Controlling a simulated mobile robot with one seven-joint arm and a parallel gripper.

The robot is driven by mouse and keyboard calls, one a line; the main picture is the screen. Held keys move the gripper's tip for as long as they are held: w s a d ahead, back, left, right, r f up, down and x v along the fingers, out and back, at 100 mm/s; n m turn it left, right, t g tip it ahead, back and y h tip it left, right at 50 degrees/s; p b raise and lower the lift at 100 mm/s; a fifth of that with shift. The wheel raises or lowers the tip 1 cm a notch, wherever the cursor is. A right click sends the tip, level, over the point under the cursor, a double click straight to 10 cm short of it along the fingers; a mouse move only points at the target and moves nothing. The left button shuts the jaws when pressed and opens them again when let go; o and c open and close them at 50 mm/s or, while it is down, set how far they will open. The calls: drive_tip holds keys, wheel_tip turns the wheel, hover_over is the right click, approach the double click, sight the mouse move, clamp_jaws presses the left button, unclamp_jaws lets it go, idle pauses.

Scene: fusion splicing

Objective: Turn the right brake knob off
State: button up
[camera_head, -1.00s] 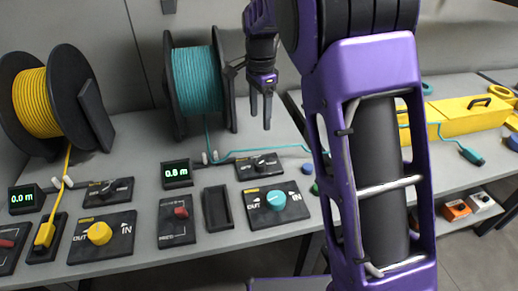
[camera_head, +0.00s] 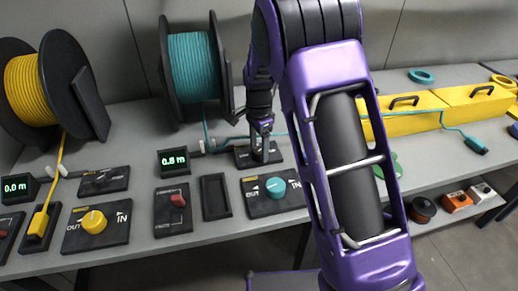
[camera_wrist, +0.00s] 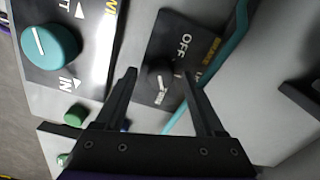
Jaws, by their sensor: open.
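The right brake knob (camera_wrist: 160,77) is a small black knob on a dark plate (camera_wrist: 163,44) marked OFF in the wrist view. In the head view the plate (camera_head: 243,158) lies behind the teal dial, partly hidden by my gripper. My gripper (camera_head: 262,155) points down over it. In the wrist view my gripper (camera_wrist: 159,74) is open, with one fingertip on each side of the knob. I cannot tell whether the fingers touch it. I cannot read the knob's setting for certain.
A teal IN/OUT dial (camera_head: 276,188) sits in front of the plate. A 0.8 m display (camera_head: 174,162) and teal spool (camera_head: 190,68) are to the left. A teal cable (camera_wrist: 238,28) runs close to the plate. Yellow cases (camera_head: 405,118) stand to the right.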

drive_tip(key=shift+f, duration=0.1)
clamp_jaws()
idle(0.4)
drive_tip(key=shift+n, duration=0.4)
drive_tip(key=n+p, duration=0.1)
drive_tip(key=n, duration=0.3)
drive_tip(key=shift+n, duration=0.4)
drive_tip(key=n+p, duration=0.1)
drive_tip(key=n, duration=0.5)
drive_tip(key=shift+n, duration=0.3)
drive_tip(key=n+p, duration=0.1)
drive_tip(key=n, duration=0.5)
drive_tip(key=n+p, duration=0.1)
drive_tip(key=n, duration=0.4)
drive_tip(key=shift+n+p, duration=0.35)
drive_tip(key=shift+n, duration=0.05)
